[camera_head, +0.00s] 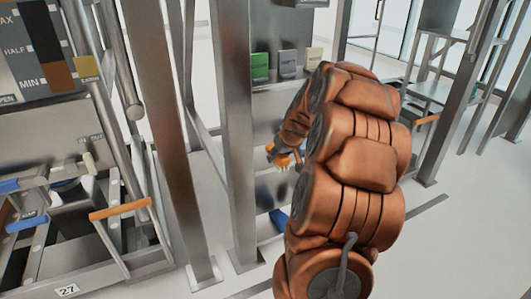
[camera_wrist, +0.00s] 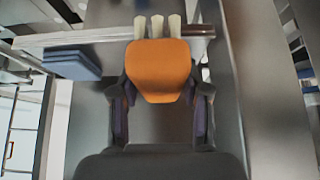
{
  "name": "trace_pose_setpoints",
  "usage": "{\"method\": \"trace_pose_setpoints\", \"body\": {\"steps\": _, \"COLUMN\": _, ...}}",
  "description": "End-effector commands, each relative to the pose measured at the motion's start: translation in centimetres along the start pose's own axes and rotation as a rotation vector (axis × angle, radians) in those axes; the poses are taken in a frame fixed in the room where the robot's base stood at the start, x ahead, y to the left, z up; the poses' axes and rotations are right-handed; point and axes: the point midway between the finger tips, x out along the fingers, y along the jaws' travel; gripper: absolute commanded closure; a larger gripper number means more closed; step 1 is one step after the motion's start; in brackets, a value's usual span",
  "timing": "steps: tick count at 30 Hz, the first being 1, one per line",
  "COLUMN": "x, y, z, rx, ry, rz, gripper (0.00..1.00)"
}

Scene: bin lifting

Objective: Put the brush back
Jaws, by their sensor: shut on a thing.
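The brush (camera_wrist: 158,62), orange with several pale bristle tufts, sits between the fingers of my gripper (camera_wrist: 161,92) in the wrist view. The gripper is shut on its orange body, and the bristles point away from the palm. In the head view, a small part of the orange brush (camera_head: 283,160) shows left of my arm, by a grey metal panel. My arm hides most of the gripper there. In the wrist view, the bristles overlap a metal bar (camera_wrist: 110,36); I cannot tell if they touch it.
A blue block-like thing (camera_wrist: 72,63) is left of the brush in the wrist view. Metal posts (camera_head: 234,130) stand close left of my arm. Green, grey and yellow holders (camera_head: 260,66) are above. A frame with an orange-handled bar (camera_head: 120,209) stands left.

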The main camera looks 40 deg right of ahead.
Motion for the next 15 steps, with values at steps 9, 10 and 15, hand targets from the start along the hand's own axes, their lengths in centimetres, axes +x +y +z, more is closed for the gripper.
{"method": "trace_pose_setpoints", "body": {"steps": 9, "x": 3.0, "y": 0.1, "z": -4.0, "rx": 0.001, "ry": 0.000, "rz": 0.001, "gripper": 0.92}}
{"method": "trace_pose_setpoints", "body": {"steps": 10, "x": 3.2, "y": 0.1, "z": -4.3, "rx": 0.000, "ry": 0.001, "rz": 0.001, "gripper": 0.92}}
{"method": "trace_pose_setpoints", "body": {"steps": 15, "x": 4.4, "y": 0.1, "z": -6.3, "rx": 0.001, "ry": 0.000, "rz": 0.002, "gripper": 0.92}}
